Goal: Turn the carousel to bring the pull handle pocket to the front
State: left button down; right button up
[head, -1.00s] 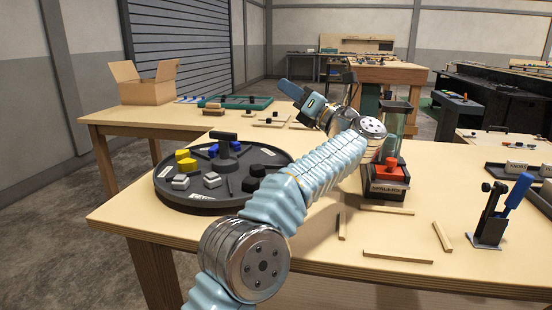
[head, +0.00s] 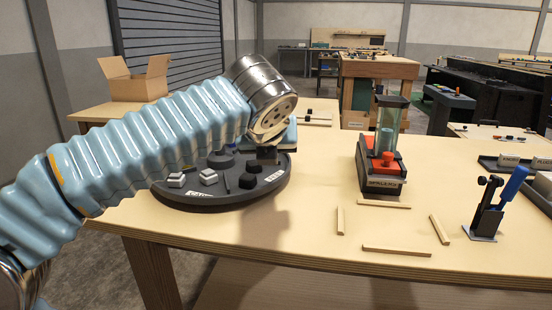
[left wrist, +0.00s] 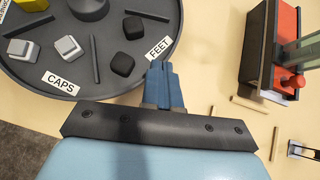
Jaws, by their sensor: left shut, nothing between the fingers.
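The carousel is a round dark grey tray (head: 232,201) on the table's left part; my left arm hides its back and upper part in the head view. The left wrist view shows part of the tray (left wrist: 108,22), with a round hub (left wrist: 88,8) and thin dividers. Pale blocks sit by the CAPS label (left wrist: 61,83) and black blocks by the FEET label (left wrist: 159,48). I cannot make out a pull handle pocket. My left gripper (left wrist: 160,68) is shut and empty, its tips at the rim beside FEET; contact is unclear. My right gripper is out of view.
A dispenser (head: 384,170) with an orange part stands right of the carousel. Loose wooden strips (head: 397,251) lie in front of it. A black stand with a blue lever (head: 512,184) is further right. A cardboard box (head: 137,80) is at the back left.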

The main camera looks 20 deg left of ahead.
aim_at(271, 171)
pick_arm(q)
jog(key=b+x, duration=0.1)
jog(key=x, duration=0.2)
jog(key=b+x, duration=0.2)
jog(key=x, duration=0.1)
jog(key=b+x, duration=0.2)
jog(key=x, duration=0.2)
jog(key=shift+s+a+f, duration=0.25)
jog(key=shift+s+a, duration=0.15)
jog(key=w+p, duration=0.1)
jog(key=w+a, duration=0.1)
jog(key=w, duration=0.1)
jog(key=shift+w+a+r+p, duration=0.1)
jog(key=shift+a+r+p, duration=0.15)
jog(key=shift+p, duration=0.15)
jog(key=shift+w, duration=0.35)
jog(key=shift+w+y, duration=0.1)
jog(key=shift+y, duration=0.2)
